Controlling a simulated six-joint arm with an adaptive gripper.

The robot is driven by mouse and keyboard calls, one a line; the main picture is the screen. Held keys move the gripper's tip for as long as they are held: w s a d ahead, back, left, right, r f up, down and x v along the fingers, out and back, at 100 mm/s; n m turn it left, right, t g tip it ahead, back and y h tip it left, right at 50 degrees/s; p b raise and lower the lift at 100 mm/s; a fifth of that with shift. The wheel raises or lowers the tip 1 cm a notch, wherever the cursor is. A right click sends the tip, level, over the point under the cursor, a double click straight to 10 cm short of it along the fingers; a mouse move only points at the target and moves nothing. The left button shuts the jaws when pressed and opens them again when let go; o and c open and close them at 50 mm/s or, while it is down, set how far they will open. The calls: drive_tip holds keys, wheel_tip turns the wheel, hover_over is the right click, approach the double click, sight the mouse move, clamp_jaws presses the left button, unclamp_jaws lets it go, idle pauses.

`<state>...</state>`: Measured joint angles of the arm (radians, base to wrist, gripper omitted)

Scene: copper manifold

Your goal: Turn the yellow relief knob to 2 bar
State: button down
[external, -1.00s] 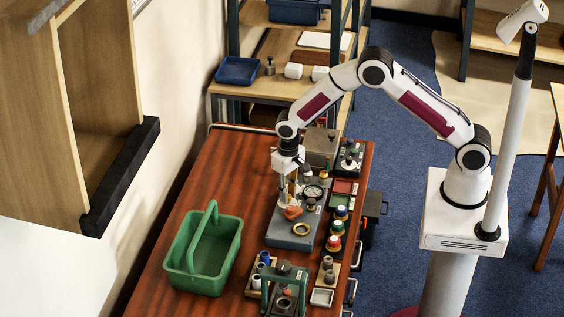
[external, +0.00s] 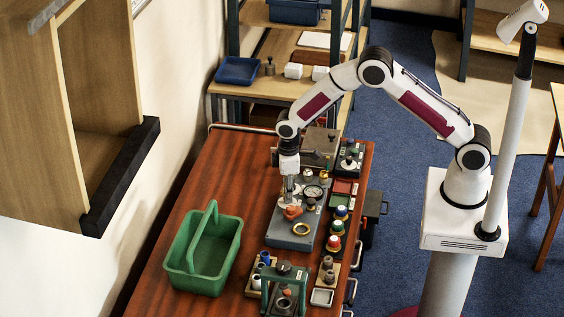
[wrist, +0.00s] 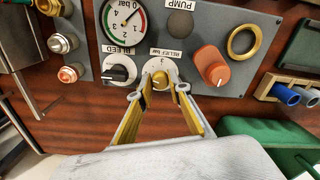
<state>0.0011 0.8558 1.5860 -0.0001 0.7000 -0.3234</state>
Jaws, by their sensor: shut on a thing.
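The yellow relief knob (wrist: 159,79) sits on a white round dial plate (wrist: 160,65) below the RELIEF bar label in the wrist view. My gripper (wrist: 165,84) is shut on the knob, with a yellow-lined finger on each side of it. The fingers cover part of the plate, and the knob's pointer and most scale marks are too small or hidden to read. In the external view my gripper (external: 290,190) points down at the grey panel (external: 283,236) and hides the knob.
The black bleed knob (wrist: 118,72) is close on the left and the orange knob (wrist: 211,65) on the right. A pressure gauge (wrist: 123,14) and brass ring (wrist: 244,42) are on the panel. A green basket (external: 180,265) stands to the left on the table.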

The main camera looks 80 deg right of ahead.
drive_tip(key=shift+n, duration=1.4)
drive_tip(key=c, duration=1.9)
unclamp_jaws()
drive_tip(key=shift+r, duration=0.15)
drive_tip(key=shift+r, duration=5.9)
